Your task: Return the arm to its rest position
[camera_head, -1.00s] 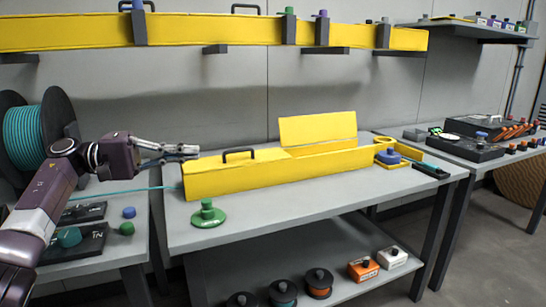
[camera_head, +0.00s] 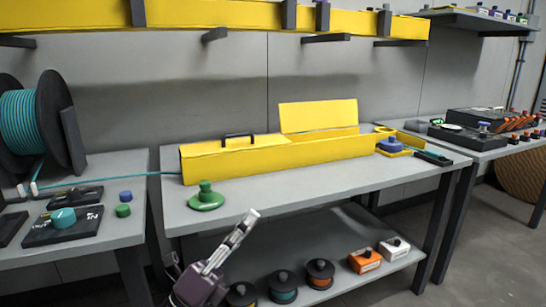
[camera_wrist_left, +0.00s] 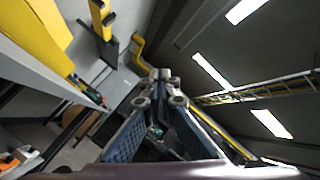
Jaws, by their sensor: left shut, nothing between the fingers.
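My left gripper (camera_head: 243,226) shows at the bottom centre of the head view, in front of the middle table's front edge and pointing up. It is shut and empty. In the left wrist view its fingers (camera_wrist_left: 163,80) meet at the tips with nothing between them, and the ceiling lights and wall show past them. My right gripper is in neither view.
The middle table (camera_head: 270,200) holds a long yellow box (camera_head: 300,158) and a green knob (camera_head: 206,197). A teal cable (camera_head: 120,180) runs from the spool (camera_head: 20,122) to the box. Reels and boxes stand on the lower shelf (camera_head: 330,235), close to my left gripper.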

